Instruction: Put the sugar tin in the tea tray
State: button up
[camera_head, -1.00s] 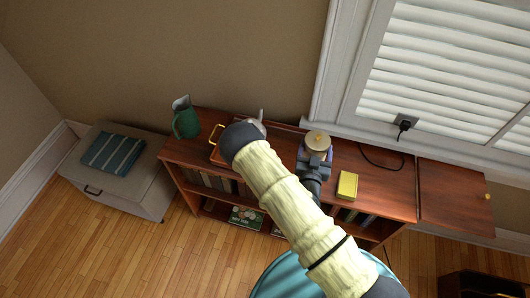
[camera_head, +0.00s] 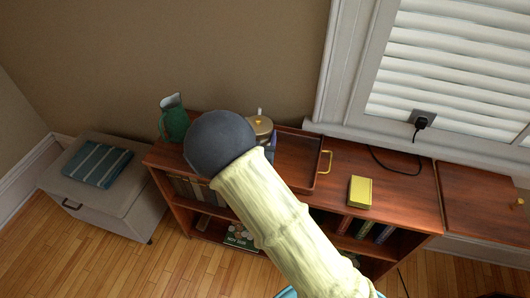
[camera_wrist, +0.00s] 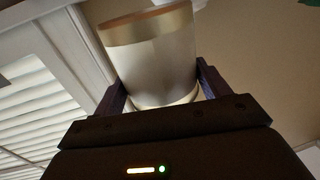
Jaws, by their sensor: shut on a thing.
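The sugar tin (camera_head: 261,127), pale with a gold lid, is held in my gripper (camera_head: 268,148). In the wrist view the tin (camera_wrist: 158,65) sits between the two dark fingers (camera_wrist: 160,88), touching both. The tea tray (camera_head: 298,154) is a brown wooden tray with a brass handle at its right end, on top of the bookcase. My arm hides the tray's left end and most of the gripper.
A green jug (camera_head: 173,120) stands left of the tray on the bookcase top (camera_head: 389,190). A yellow box (camera_head: 360,191) lies to the right, with a black cord and plug (camera_head: 421,123) behind it. Wall and window stand behind.

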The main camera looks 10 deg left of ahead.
notch_tip(320, 180, down, 6)
jog(key=shift+d+r, duration=0.15)
dwell(0.5)
jog(key=shift+s, duration=0.1)
jog(key=shift+f, duration=2.05)
jog(key=shift+f, duration=0.15)
jog(key=o, duration=1.3)
